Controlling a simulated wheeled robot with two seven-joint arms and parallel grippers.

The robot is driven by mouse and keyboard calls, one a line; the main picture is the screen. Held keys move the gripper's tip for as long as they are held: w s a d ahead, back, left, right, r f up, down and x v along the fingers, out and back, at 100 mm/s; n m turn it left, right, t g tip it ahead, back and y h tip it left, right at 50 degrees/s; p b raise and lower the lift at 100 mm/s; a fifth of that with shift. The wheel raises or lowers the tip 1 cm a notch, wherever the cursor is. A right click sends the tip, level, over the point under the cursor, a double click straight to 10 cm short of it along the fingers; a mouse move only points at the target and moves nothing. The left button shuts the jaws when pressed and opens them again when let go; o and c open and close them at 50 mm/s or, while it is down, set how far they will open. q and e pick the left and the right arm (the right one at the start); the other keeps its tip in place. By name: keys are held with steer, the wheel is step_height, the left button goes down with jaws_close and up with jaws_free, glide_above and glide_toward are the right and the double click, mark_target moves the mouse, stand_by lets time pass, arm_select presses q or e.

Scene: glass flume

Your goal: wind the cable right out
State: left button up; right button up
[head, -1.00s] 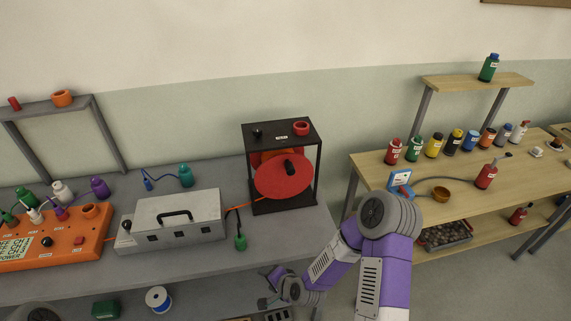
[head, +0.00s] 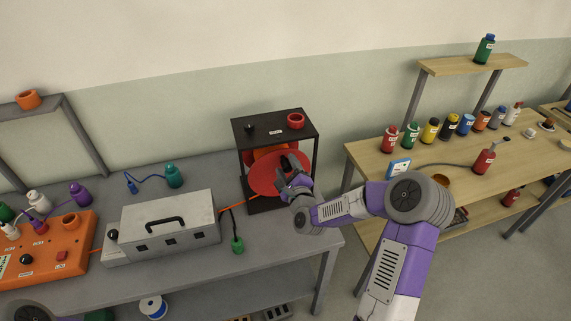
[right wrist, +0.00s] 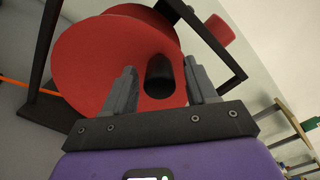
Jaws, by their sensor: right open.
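The cable reel (head: 275,175) is a red disc in a black frame (head: 313,135) on the grey bench. Its black crank knob (right wrist: 159,76) sticks out between the fingers in the right wrist view. The orange cable (head: 234,206) runs from the reel to the left, towards the grey metal box. My right gripper (head: 291,173) is open at the reel's front, its fingers (right wrist: 161,88) on either side of the knob without closing on it. In the head view the gripper partly covers the reel and knob. My left gripper is not in view.
A grey box with a handle (head: 163,226) stands left of the reel, with a green plug (head: 237,245) by its right end. An orange power unit (head: 48,252) is further left. A wooden bench (head: 470,165) with several bottles stands to the right.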

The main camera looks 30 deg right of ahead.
steer(key=shift+x, duration=0.9)
steer(key=shift+c, duration=0.3)
jaws_close()
